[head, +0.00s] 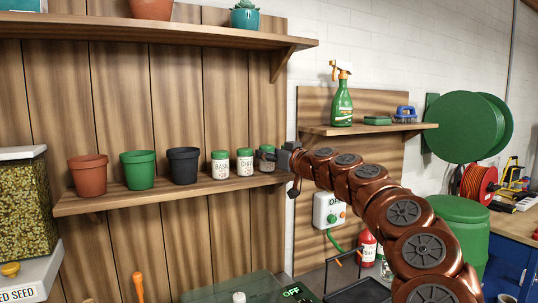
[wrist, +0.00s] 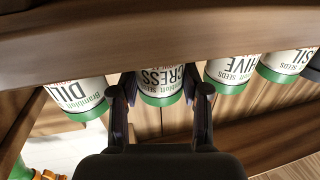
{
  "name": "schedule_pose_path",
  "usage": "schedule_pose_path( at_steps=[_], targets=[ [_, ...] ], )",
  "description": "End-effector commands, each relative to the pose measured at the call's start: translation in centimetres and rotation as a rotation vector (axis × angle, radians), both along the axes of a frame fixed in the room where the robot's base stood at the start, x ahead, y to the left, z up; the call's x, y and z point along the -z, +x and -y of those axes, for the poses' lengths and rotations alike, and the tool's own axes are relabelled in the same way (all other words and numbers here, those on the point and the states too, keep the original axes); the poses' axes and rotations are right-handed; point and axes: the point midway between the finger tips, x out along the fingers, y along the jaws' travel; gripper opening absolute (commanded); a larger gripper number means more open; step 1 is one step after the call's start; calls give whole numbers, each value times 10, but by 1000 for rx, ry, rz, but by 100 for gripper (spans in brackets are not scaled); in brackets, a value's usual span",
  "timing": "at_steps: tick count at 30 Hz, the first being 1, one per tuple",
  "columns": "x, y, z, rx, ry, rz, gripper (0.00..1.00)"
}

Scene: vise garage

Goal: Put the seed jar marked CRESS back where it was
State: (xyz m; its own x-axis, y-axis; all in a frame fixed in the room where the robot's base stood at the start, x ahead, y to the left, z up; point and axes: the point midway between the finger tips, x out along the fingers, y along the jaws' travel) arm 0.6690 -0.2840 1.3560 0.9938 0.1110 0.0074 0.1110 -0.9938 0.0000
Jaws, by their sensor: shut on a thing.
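The CRESS seed jar (wrist: 162,84), white-labelled with a green lid, is between my gripper's two fingers (wrist: 160,95) in the wrist view, where the jars appear upside down. My gripper is shut on it. The DILL jar (wrist: 75,98) is on one side of it and the CHIVE jar (wrist: 230,72) on the other, with small gaps. In the head view my gripper (head: 273,157) is at the right end of the lower shelf (head: 150,196), partly covering a green-lidded jar (head: 266,161). The CRESS jar's base is hidden, so I cannot tell whether it touches the shelf.
The BASIL jar (head: 220,166) stands left of CHIVE, then a black pot (head: 183,166), a green pot (head: 138,171) and a terracotta pot (head: 89,175). An upper shelf (head: 150,34) runs above. A side shelf (head: 365,130) to the right holds a spray bottle (head: 342,103).

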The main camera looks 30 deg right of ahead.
Motion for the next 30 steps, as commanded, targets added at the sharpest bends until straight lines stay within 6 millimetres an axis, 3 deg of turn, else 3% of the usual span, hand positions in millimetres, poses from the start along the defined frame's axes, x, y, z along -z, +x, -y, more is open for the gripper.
schedule_pose_path(
  at_steps=[6,7,9,23,30],
  targets=[
    [5,0,0,-1,-1,0,10],
    [4,0,0,-1,-1,0,48],
    [3,0,0,-1,-1,0,55],
    [-2,0,0,-1,1,0,56],
    [3,-31,3,0,-1,0,56]
  ],
)
